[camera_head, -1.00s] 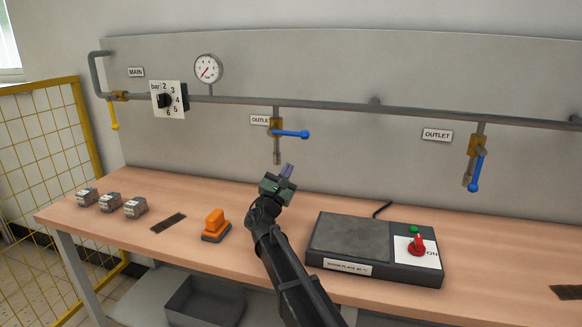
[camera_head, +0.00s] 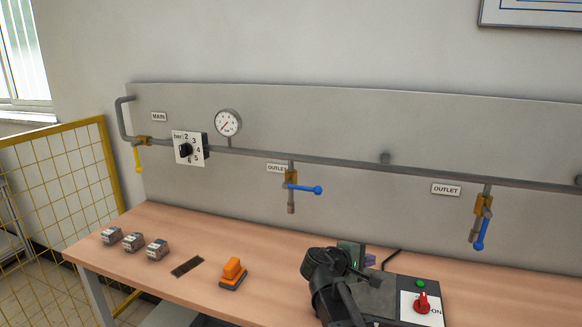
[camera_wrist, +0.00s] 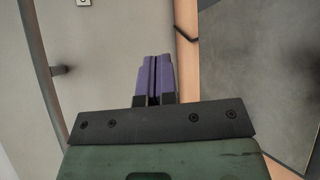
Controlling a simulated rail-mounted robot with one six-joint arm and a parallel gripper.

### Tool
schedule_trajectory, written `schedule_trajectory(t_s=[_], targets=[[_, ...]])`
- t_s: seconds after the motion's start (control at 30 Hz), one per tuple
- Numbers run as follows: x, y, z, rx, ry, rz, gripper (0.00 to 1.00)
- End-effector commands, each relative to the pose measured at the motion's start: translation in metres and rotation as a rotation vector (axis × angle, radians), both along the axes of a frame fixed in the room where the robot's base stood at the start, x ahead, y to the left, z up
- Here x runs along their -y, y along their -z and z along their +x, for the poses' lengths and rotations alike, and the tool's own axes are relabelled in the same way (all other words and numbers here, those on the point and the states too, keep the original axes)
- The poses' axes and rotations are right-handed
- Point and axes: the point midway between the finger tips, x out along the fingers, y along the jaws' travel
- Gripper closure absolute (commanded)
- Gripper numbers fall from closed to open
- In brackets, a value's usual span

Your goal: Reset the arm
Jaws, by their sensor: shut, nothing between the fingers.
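My arm is folded low over the left part of the induction heater (camera_head: 388,302) in the head view. My gripper (camera_head: 357,263) is small there and partly hidden behind my own wrist. In the wrist view my gripper (camera_wrist: 154,75) shows its two purple fingers side by side, closed together with nothing between them. The heater's dark plate (camera_wrist: 255,70) is at the right of the wrist view, apart from the fingers. The heater has a red knob (camera_head: 422,303) and a green light (camera_head: 420,283).
On the wooden bench (camera_head: 150,225) stand several small grey blocks (camera_head: 134,242) and an orange-handled object (camera_head: 233,272). A pipe (camera_head: 345,162) on the back panel carries a gauge (camera_head: 228,122), a pressure dial (camera_head: 188,149) and blue-handled outlet valves (camera_head: 304,189). The bench's left part has free room.

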Motion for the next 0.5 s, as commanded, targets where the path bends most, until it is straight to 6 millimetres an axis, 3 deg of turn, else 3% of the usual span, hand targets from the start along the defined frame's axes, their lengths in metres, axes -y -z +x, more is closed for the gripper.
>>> schedule_trajectory(t_s=[0.03,0.13,0.23,0.33,0.5], targets=[[0.017,-0.042,-0.037,0.0,0.095,0.191,1.0],[0.021,-0.052,-0.099,-0.012,0.312,0.595,1.0],[0.003,-0.069,-0.15,-0.046,0.515,0.929,1.0],[-0.018,-0.084,-0.182,-0.084,0.657,1.153,1.0],[-0.033,-0.085,-0.197,-0.117,0.741,1.285,1.0]])
